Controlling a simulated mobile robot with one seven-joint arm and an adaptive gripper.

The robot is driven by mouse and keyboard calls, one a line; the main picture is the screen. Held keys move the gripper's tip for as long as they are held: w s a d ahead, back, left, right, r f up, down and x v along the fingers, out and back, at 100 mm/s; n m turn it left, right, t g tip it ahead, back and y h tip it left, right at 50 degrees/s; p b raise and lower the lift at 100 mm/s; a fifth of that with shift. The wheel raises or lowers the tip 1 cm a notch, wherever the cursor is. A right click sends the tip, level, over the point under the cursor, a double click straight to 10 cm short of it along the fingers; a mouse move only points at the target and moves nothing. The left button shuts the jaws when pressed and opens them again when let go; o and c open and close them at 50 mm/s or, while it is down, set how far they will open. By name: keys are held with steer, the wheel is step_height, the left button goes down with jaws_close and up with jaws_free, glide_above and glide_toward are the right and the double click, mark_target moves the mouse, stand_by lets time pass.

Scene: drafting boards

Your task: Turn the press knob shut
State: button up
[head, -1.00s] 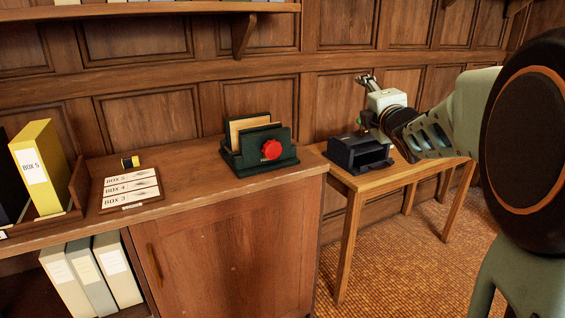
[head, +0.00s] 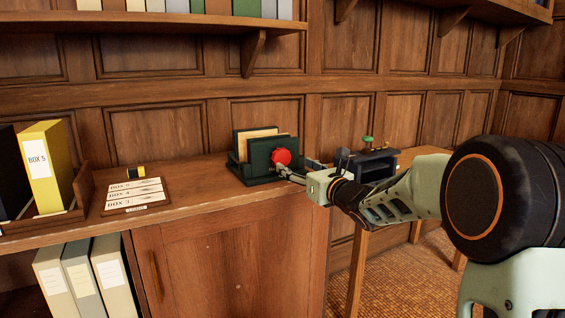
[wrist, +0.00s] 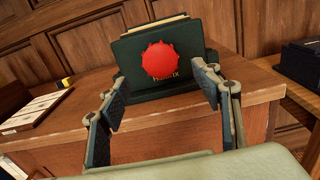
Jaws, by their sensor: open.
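The press is a dark green holder (head: 247,175) on the wooden cabinet top, with tan sheets (head: 257,134) upright between its plates. Its red scalloped knob (head: 281,157) is on the front plate; in the wrist view the knob (wrist: 163,61) faces me, with partly hidden lettering below it. My gripper (head: 292,172) is open, its fingers pointing at the knob from the right. In the wrist view my gripper's fingers (wrist: 160,95) stand wide apart, one to each side of the knob and nearer the camera. They appear clear of it, and nothing is between them.
A small wooden table (head: 409,157) at the right bears a dark device (head: 374,168). A label board (head: 135,195) and a yellow box file (head: 46,165) stand left on the cabinet top.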

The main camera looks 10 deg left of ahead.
mark_target(284, 159)
steer(key=x, duration=0.9)
steer(key=shift+w+a, duration=0.15)
steer(key=shift+a, duration=0.05)
steer(key=shift+f, duration=0.1)
steer(key=c, duration=1.2)
